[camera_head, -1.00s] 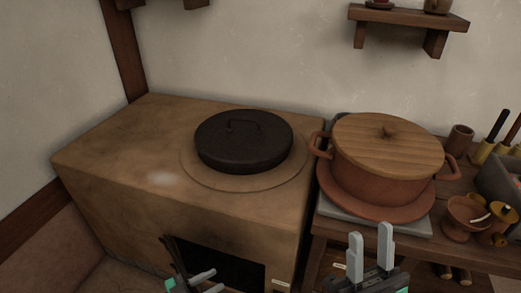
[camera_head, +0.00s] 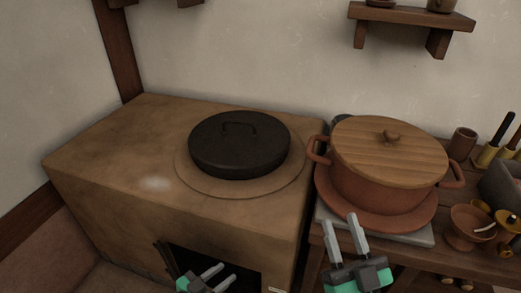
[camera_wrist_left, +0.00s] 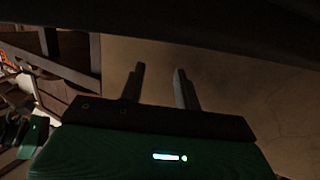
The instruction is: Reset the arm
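My left gripper (camera_head: 227,271) is low in the head view, in front of the stove's dark opening. Its two fingers stand apart with nothing between them. The left wrist view also shows these fingers (camera_wrist_left: 160,72) apart and empty over a dim floor. My right gripper (camera_head: 340,223) points up in front of the table edge, just below the clay pot's stand. Its fingers are apart and empty. Both grippers are clear of the pot and the lid in the picture.
A clay stove (camera_head: 110,160) with a black lidded pan (camera_head: 240,150) stands at left. A clay pot (camera_head: 375,183) with a wooden lid (camera_head: 385,155) stands on the table at right. A small bowl (camera_head: 468,225) is beside it. A shelf (camera_head: 405,15) hangs above.

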